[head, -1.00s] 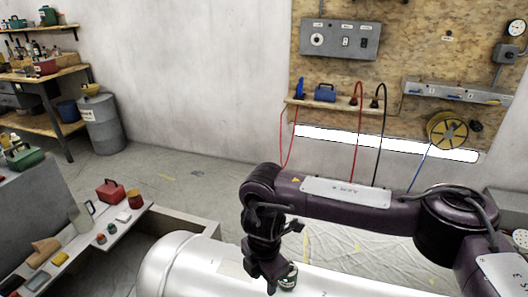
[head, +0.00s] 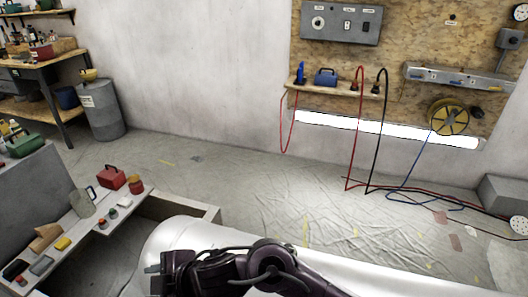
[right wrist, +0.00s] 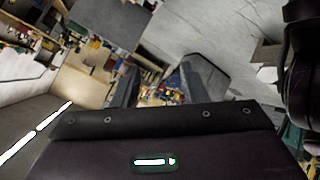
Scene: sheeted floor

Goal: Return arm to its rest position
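My right arm (head: 270,262), dark purple, lies low along the bottom edge of the head view, in front of a large white rounded surface (head: 190,232). My right gripper (head: 157,272) is at its left end, partly cut off by the frame's bottom. In the right wrist view the gripper (right wrist: 160,82) has its two grey fingers apart, with nothing held between them. My left gripper and left arm are not in view.
A low bench (head: 95,236) at left holds a red can (head: 111,178), a jug and several small items. A grey barrel (head: 100,112) and shelves stand behind.

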